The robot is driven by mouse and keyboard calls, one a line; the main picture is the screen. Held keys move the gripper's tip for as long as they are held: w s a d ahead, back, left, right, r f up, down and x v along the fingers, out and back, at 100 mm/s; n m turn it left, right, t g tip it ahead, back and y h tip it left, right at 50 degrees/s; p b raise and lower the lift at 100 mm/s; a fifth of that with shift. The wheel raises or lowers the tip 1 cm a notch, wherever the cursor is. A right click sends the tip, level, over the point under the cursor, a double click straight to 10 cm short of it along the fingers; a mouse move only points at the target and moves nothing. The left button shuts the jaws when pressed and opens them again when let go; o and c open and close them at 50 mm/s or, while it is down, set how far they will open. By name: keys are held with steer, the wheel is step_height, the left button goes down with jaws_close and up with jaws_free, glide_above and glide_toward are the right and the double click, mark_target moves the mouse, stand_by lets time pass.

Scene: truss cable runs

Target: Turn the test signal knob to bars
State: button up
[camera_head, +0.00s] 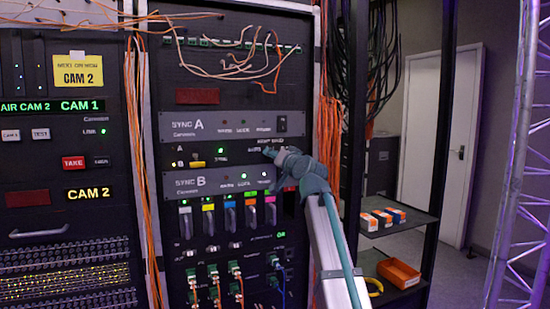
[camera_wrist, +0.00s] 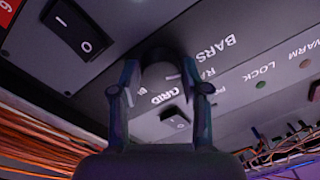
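The test signal knob (camera_wrist: 158,68) is a dark round knob on a grey panel in the wrist view. Printed labels stand beside it, with BARS (camera_wrist: 213,50) and GRID readable and others partly covered. My gripper (camera_wrist: 160,72) has one finger on each side of the knob and looks shut on it. A small light mark shows near the knob's right side; I cannot tell surely which label it points at. In the head view my gripper (camera_head: 268,152) reaches the rack between the SYNC A and SYNC B panels, and my wrist hides the knob.
A black rocker switch (camera_wrist: 73,30) and a smaller switch (camera_wrist: 175,118) sit near the knob. Orange cables (camera_head: 328,140) hang right of the rack. The SYNC A panel (camera_head: 215,126) is above and the SYNC B panel (camera_head: 205,182) below. A shelf (camera_head: 400,222) with small boxes stands at right.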

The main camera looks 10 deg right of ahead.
steer(key=shift+o, duration=1.3)
steer(key=v, duration=1.2)
